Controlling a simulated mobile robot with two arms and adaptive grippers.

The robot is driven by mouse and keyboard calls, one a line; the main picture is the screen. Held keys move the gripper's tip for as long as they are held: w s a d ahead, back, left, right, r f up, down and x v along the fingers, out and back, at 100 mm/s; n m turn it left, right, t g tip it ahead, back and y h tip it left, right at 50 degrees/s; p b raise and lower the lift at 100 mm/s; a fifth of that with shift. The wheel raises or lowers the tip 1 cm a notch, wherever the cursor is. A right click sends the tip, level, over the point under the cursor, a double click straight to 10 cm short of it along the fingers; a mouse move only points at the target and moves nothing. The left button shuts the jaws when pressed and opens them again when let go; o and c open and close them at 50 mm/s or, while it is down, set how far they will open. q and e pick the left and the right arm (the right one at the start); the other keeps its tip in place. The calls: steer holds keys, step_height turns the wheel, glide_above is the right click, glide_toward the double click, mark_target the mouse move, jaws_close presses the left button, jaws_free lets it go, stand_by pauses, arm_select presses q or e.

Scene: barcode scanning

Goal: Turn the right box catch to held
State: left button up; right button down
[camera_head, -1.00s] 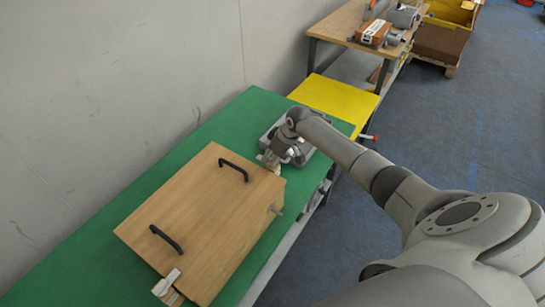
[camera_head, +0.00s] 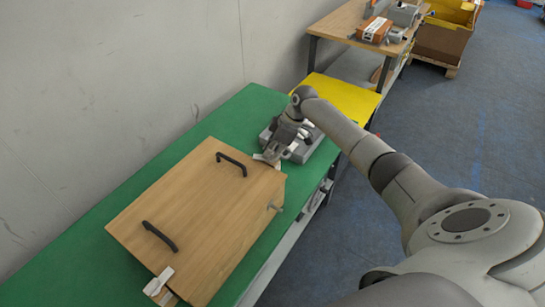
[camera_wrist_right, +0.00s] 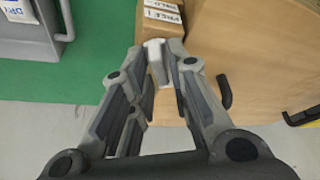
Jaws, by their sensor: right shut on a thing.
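The wooden box (camera_head: 185,225) lies on the green bench with two black handles on top. The right box catch is a small pale lever at the box's far corner (camera_head: 262,159), and it shows in the right wrist view (camera_wrist_right: 156,62) at a wooden block bearing printed labels (camera_wrist_right: 160,16). My right gripper (camera_head: 270,153) is shut on this lever; its fingertips (camera_wrist_right: 164,58) are on either side of it in the wrist view. The fingers partly hide the lever, and I cannot tell which label it points to. A second pale catch (camera_head: 159,281) is at the near corner. My left gripper is out of view.
A grey device (camera_head: 303,148) stands on the green bench (camera_head: 235,115) just beyond my right gripper. A yellow surface (camera_head: 345,98) and a wooden table (camera_head: 345,22) lie farther back. A metal knob (camera_head: 276,208) sticks out of the box's right side.

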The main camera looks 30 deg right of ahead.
steer(key=n+g+b, duration=0.1)
steer(key=n+b, duration=0.2)
steer(key=n+g+b, duration=0.1)
steer(key=n+b, duration=0.2)
steer(key=n+g+y+b, duration=0.1)
steer(key=n+b, duration=0.2)
steer(key=b, duration=0.1)
steer(key=shift+w+f, duration=0.2)
steer(key=shift+w, duration=0.05)
steer(key=shift+r+n+g+b, duration=0.15)
steer(key=shift+n+g+b, duration=0.75)
steer(key=shift+n+b, duration=0.75)
steer(key=shift+h, duration=0.3)
steer(key=c, duration=1.5)
jaws_free()
steer(key=shift+r, duration=0.15)
step_height(320, 180, up, 10)
steer(key=shift+f, duration=0.1)
